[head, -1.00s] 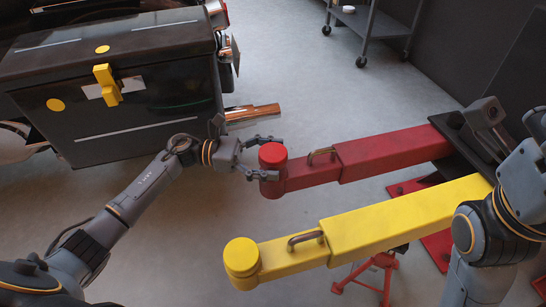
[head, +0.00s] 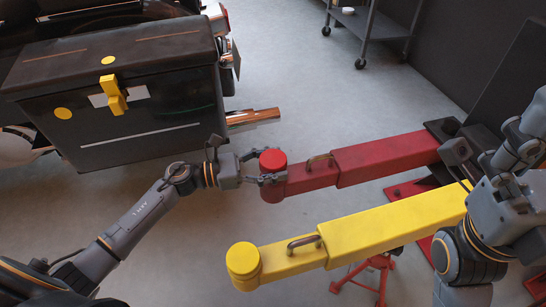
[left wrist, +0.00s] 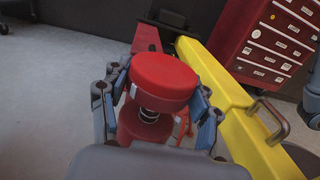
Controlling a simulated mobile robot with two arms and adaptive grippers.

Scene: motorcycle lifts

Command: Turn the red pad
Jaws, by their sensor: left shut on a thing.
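The round red pad (head: 273,160) caps the left end of the red lift arm (head: 390,153). My left gripper (head: 268,167) is at the pad from the left, its fingers closed on the pad's sides. In the left wrist view the red pad (left wrist: 164,78) sits between the two finger sets, with a threaded or coiled stem and the red arm's end below it. My right arm stands at the right edge of the head view; its gripper's fingers are not clear.
A yellow lift arm (head: 390,222) with a yellow pad (head: 243,259) runs in front of the red one. A black case (head: 120,95) with a yellow latch is at upper left. A red drawer cabinet (left wrist: 262,45) shows in the left wrist view. Grey floor lies between.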

